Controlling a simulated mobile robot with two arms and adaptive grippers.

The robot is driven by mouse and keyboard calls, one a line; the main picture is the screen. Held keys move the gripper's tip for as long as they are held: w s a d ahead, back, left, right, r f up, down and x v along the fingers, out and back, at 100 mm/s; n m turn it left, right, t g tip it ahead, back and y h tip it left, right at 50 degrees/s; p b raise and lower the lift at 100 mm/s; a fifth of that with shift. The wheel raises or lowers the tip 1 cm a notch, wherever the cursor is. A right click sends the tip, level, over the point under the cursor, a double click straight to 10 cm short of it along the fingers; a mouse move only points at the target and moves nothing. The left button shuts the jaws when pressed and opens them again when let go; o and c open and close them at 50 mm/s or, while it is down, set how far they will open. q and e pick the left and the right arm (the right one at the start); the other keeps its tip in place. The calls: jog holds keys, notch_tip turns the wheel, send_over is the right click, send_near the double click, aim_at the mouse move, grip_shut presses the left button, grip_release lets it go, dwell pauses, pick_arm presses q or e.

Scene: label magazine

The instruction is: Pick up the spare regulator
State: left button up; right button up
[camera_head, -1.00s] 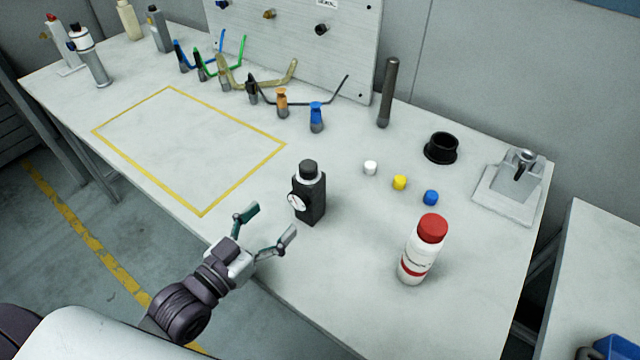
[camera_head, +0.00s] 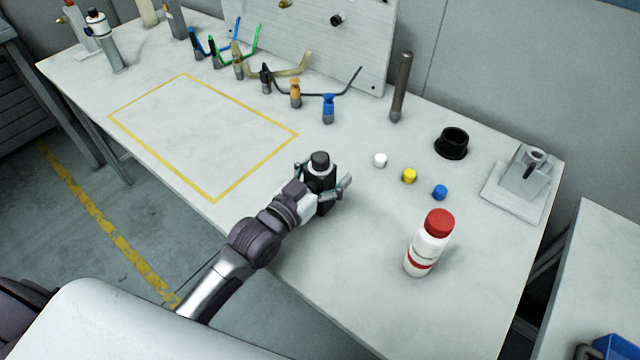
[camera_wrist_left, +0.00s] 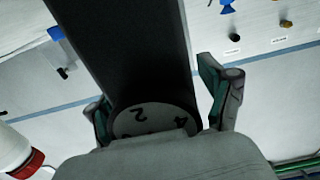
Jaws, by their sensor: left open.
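The regulator, a black upright block with a dark knob on top (camera_head: 320,163), stands on the table near its front edge. In the left wrist view the black body (camera_wrist_left: 125,50) and its white dial with numerals (camera_wrist_left: 150,118) fill the space between the fingers. My left gripper (camera_head: 326,184) is open, with one finger on each side of the regulator. The left wrist view shows my left gripper (camera_wrist_left: 160,100) close up; I cannot tell whether the fingers touch the body. The gripper hides the regulator's lower front in the head view. My right gripper is not in view.
A white bottle with a red cap (camera_head: 430,243) stands to the right. White (camera_head: 380,160), yellow (camera_head: 409,176) and blue (camera_head: 440,192) caps lie behind it. A black ring (camera_head: 452,143) and a metal stand (camera_head: 520,185) are farther right. The yellow-outlined area (camera_head: 205,135) is empty.

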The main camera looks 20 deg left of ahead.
pick_arm(q)
jog(key=shift+c, duration=0.3)
jog(key=shift+r, duration=0.1)
jog(key=c, duration=1.4)
jog(key=shift+r, duration=0.1)
jog(key=shift+c, duration=0.2)
